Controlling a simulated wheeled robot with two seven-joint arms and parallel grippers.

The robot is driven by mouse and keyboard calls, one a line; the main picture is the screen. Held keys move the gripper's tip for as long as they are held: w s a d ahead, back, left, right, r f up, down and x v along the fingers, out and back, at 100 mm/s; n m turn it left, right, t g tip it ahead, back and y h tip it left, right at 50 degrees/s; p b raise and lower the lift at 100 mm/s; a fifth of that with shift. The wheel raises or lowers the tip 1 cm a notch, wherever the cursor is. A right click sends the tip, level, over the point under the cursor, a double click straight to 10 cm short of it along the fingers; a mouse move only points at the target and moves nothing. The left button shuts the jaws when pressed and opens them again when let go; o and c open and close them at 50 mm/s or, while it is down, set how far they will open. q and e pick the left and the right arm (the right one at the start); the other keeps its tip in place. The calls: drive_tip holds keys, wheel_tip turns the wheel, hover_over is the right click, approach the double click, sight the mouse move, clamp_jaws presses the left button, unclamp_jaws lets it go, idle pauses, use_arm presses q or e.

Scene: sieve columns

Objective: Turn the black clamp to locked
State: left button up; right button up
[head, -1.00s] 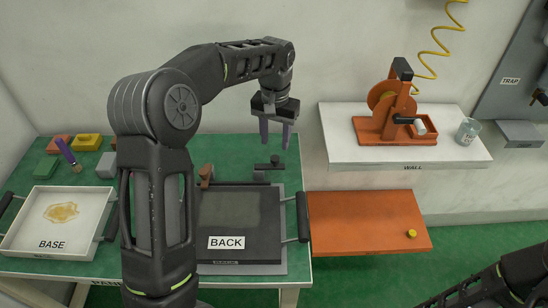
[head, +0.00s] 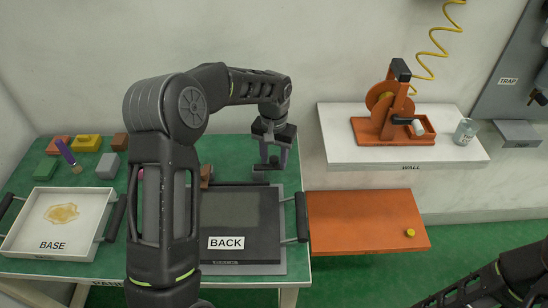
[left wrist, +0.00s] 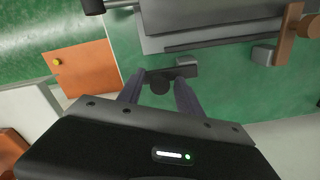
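The black clamp (head: 260,168) is at the back edge of the dark plate marked BACK (head: 243,257), partly hidden behind my left gripper. In the left wrist view the clamp's round dark knob (left wrist: 160,84) shows between my finger tips, with its bar running right toward a grey block (left wrist: 187,65). My left gripper (head: 273,163) points down at the clamp. Its fingers (left wrist: 160,92) are open, one on each side of the knob; I cannot tell whether they touch it. My right arm shows at the lower right, its gripper out of view.
A brown clamp (head: 206,174) stands left along the same edge. A white tray marked BASE (head: 20,243), coloured blocks (head: 86,142) and a purple-handled brush (head: 66,153) are on the left. An orange board (head: 365,222) and a wall shelf (head: 400,150) with an orange device lie right.

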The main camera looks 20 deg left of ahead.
use_arm(q)
clamp_jaws()
idle(1.2)
